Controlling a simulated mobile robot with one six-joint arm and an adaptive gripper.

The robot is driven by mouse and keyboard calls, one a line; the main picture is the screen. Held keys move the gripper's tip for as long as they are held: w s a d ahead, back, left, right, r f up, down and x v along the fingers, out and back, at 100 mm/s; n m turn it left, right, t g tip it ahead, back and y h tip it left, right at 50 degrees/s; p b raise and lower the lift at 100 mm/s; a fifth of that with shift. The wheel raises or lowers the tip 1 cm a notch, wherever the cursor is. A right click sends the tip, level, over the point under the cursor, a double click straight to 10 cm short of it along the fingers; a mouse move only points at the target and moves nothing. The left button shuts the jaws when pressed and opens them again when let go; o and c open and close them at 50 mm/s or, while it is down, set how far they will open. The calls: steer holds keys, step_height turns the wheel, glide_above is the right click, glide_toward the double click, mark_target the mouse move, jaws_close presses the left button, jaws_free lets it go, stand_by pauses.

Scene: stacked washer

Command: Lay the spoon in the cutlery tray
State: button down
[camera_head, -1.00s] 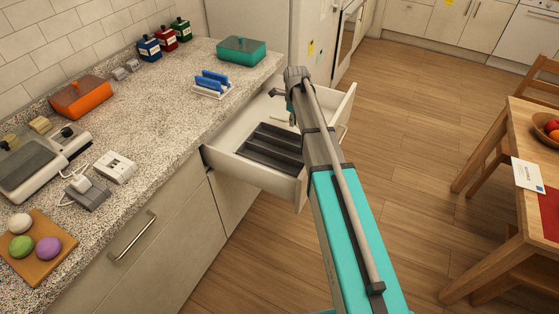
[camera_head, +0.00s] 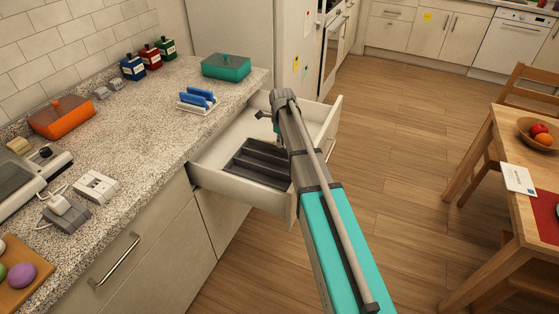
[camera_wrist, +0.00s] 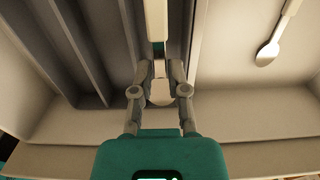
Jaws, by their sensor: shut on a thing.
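The cutlery tray (camera_head: 262,159) is dark grey with several long slots. It lies inside the open drawer, and its slots fill the left of the wrist view (camera_wrist: 88,50). My gripper (camera_wrist: 158,72) is shut on a pale spoon (camera_wrist: 157,20). The spoon's handle points up the picture and its rounded end shows between the fingers, partly hidden by them. Another pale spoon (camera_wrist: 269,52) lies on the drawer floor at the right. In the head view my arm hides the held spoon.
The speckled counter (camera_head: 140,130) is to the left, holding a blue sponge rack (camera_head: 197,102) and a teal dish (camera_head: 227,67). The wooden floor on the right is open up to the table.

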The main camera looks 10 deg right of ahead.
mark_target(280, 155)
steer(key=shift+f+b, duration=1.3)
steer(key=shift+f, duration=0.45)
steer(key=shift+f+b, duration=1.85)
steer(key=shift+b, duration=0.05)
steer(key=shift+f, duration=0.1)
steer(key=c, duration=0.9)
jaws_free()
step_height(280, 155, up, 12)
steer(key=p, duration=1.2)
